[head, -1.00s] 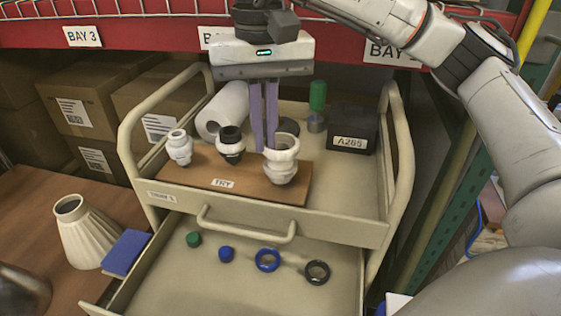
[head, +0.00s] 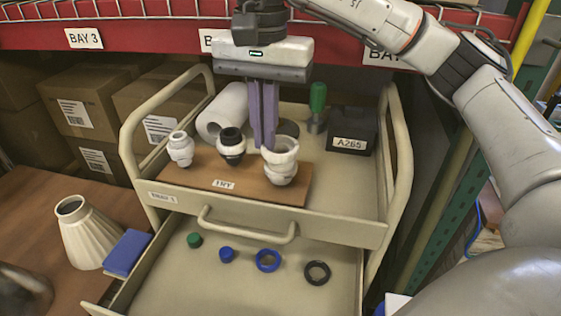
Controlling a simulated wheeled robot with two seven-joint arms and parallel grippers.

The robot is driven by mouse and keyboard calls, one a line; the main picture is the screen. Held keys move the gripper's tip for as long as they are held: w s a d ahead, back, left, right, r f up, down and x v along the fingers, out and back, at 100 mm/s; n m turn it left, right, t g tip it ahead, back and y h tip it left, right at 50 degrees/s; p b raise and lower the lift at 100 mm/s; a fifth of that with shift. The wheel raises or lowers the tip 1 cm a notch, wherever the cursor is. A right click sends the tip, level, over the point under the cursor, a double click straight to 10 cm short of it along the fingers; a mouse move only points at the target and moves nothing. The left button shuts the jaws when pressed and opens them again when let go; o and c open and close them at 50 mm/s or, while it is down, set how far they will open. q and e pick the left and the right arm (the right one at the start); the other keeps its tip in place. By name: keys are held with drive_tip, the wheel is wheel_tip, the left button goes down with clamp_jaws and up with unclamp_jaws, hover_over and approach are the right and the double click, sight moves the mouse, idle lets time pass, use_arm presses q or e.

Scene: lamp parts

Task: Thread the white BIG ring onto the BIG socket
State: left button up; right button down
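The BIG socket (head: 281,178) is the white, rightmost socket on the brown board on the cart's top. The white BIG ring (head: 285,157) is at its upper end, around its top; I cannot tell how far down it sits or whether its threads have caught. My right gripper (head: 264,147) points down from above, its two purple fingers close together at the ring's left rim. They look shut on the ring's wall, though the tips are partly hidden. My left gripper is not in view.
Two smaller sockets, one white (head: 181,149) and one with a black top (head: 231,146), stand left on the board (head: 215,178). Behind are a paper roll (head: 222,112), a green-handled tool (head: 318,100) and a dark A265 box (head: 352,130). The open drawer holds several coloured rings and caps.

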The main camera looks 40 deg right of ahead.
drive_tip(key=shift+w+d+f+m, duration=0.1)
drive_tip(key=shift+d+f+m, duration=0.2)
drive_tip(key=shift+m, duration=0.4)
drive_tip(key=shift+d+m, duration=0.2)
drive_tip(key=shift+m, duration=0.8)
drive_tip(key=m, duration=0.3)
drive_tip(key=d+m, duration=0.1)
drive_tip(key=shift+w+f+m+p, duration=0.1)
drive_tip(key=shift+w+m+p, duration=0.2)
drive_tip(key=shift+m, duration=0.1)
